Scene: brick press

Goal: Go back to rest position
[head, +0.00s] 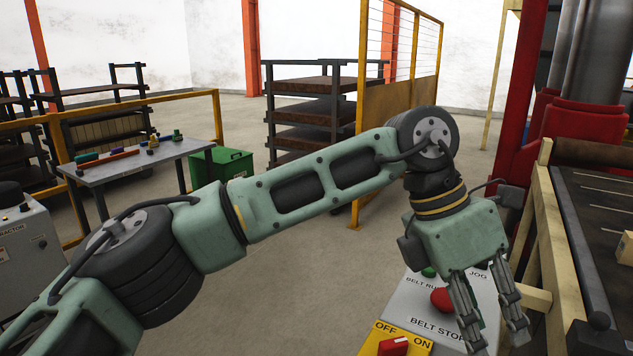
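My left arm reaches in from the left across the view. Its gripper (498,345) points down at the right, over the grey belt control panel (418,311). Its two fingers are apart, with no held object visible between them. The panel has a red belt stop button (441,300) just left of the fingers and a green belt run button (429,272), partly hidden by the gripper. The jog control is mostly hidden behind the fingers. I cannot tell whether the fingers touch the panel. My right gripper is out of view.
A yellow OFF/ON box (421,348) with a red switch (394,346) is at the bottom. A conveyor (600,215) and red press frame (525,110) stand right. A tool table (130,168), green bin (232,164) and shelf rack (310,85) stand behind my arm. Open floor lies between.

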